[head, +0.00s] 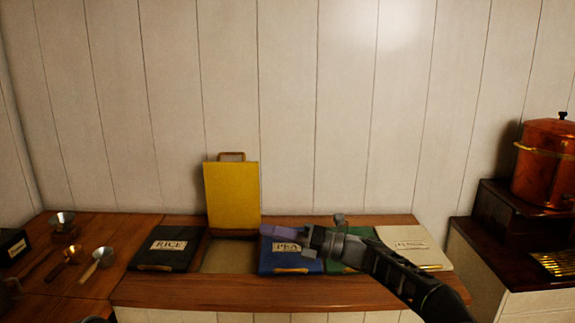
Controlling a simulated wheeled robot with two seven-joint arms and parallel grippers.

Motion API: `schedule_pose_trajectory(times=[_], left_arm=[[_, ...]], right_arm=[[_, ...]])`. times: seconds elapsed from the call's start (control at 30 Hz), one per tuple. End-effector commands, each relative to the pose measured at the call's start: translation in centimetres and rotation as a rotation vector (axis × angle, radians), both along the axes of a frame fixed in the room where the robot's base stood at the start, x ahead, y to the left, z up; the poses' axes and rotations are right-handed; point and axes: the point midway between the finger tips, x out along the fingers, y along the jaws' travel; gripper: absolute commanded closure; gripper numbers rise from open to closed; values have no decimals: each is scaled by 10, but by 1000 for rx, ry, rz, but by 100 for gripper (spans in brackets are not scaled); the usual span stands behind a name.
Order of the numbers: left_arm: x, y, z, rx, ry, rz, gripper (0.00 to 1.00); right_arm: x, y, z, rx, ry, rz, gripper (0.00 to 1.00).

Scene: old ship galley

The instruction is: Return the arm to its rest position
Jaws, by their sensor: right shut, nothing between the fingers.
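My right gripper (309,235) comes in from the lower right and hangs in front of the blue lid and green lid. It is shut and empty. The arm hides part of the green lid (345,262) and part of the blue lid (285,264), whose label seems to begin "PEA". I cannot tell how far above the lids the gripper is. My left gripper does not show.
A yellow lid (231,195) stands upright against the wall behind an open bin (229,257). A black "RICE" lid (165,253) and a cream lid (420,252) lie flat. Metal scoops (100,257) lie at left. A copper pot (545,165) stands at right.

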Motion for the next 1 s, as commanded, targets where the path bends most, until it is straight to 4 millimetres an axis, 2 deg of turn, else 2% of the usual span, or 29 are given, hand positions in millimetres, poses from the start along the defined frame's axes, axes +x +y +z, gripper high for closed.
schedule_pose_trajectory(times=[0.17,0.27,0.37,0.47,0.57,0.63,0.77,0.8,0.87,0.9,0.97,1.0], left_arm=[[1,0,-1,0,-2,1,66],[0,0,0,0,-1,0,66],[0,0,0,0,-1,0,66],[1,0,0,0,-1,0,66],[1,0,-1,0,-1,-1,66],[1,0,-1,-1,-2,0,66],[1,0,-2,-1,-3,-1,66],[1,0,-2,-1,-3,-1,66],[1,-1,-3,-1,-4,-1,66],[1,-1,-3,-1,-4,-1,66],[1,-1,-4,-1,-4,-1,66],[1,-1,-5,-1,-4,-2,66]], right_arm=[[13,-1,-12,-73,-125,-70,100],[18,3,-28,-143,-212,-107,100],[21,10,-57,-251,-313,-137,100],[19,17,-97,-387,-427,-146,100],[11,24,-146,-547,-557,-127,100],[-1,27,-189,-682,-672,-86,100],[-42,24,-283,-957,-947,74,100],[-58,20,-311,-1031,-1038,143,100],[-85,12,-350,-1128,-1176,259,100],[-105,4,-374,-1181,-1271,346,100],[-138,-8,-408,-1242,-1415,485,100],[-161,-17,-427,-1268,-1511,583,100]])
